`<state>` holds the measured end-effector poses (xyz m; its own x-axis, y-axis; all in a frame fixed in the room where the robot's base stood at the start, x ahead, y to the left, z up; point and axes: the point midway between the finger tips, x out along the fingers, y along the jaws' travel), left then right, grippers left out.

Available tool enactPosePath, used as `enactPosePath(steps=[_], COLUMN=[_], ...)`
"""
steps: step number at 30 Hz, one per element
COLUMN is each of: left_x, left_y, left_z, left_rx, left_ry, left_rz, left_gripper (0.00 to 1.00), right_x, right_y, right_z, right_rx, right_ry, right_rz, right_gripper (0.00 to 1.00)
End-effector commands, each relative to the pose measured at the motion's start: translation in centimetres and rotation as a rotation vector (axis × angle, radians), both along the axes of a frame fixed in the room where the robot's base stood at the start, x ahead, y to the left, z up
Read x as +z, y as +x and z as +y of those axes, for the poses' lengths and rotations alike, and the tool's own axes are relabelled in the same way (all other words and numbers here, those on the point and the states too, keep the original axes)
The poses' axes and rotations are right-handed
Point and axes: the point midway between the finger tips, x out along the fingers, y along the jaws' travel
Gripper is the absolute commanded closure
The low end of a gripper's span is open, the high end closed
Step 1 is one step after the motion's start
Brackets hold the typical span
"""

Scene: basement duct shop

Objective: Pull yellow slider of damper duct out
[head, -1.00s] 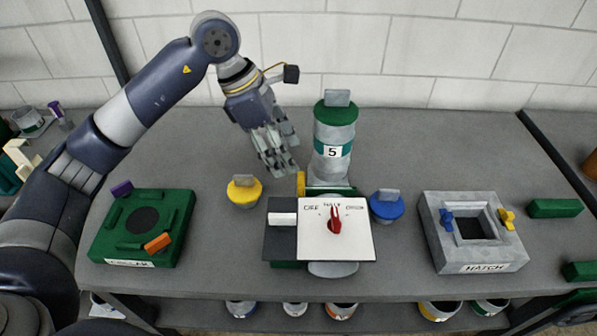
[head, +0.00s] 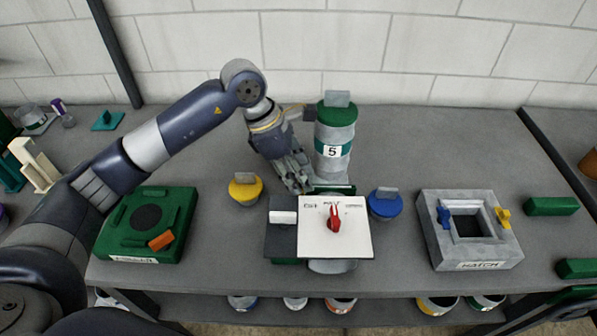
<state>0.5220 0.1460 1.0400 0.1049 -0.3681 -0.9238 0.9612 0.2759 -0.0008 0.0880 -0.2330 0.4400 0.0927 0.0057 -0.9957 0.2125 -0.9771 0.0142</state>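The damper duct (head: 328,168) is a grey upright cylinder with a green band, a "5" label and a green cap (head: 337,115). It stands behind a white panel (head: 350,237) with a red pointer knob (head: 334,220). My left gripper (head: 299,187) reaches down at the duct's lower left side, fingers pointing downward. The yellow slider at that side does not show now; my fingers cover its place. I cannot tell whether the fingers are open or shut, or whether they touch the slider. My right gripper is not in view.
A yellow-lidded pot (head: 245,190) stands just left of my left gripper, and a blue-lidded pot (head: 385,204) right of the panel. A green collar block (head: 180,220) lies left; a grey hatch block (head: 428,235) sits right. The table between duct and hatch is clear behind.

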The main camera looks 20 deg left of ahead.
Motion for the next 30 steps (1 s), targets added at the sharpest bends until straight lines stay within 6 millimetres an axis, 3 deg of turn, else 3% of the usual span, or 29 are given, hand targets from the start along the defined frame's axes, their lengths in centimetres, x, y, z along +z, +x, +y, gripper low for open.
enactPosePath(steps=[7, 18, 29, 30], left_x=[-0.2, -0.2, 0.1, 0.1], left_y=[-0.1, -1.6, -1.7, -1.7], left_z=[0.7, 5.9, 6.4, 6.4], left_rx=[0.003, 0.004, 0.003, 0.003], left_ry=[0.001, 0.003, 0.004, 0.004], left_rz=[-0.001, -0.002, -0.001, -0.001], left_gripper=[1.0, 1.0, 1.0, 0.61], right_x=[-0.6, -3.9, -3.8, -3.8], right_y=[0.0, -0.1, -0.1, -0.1], right_z=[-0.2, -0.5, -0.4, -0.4], right_rx=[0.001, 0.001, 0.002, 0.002], right_ry=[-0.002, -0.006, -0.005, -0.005], right_rz=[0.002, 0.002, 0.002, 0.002], right_gripper=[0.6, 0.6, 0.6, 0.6])
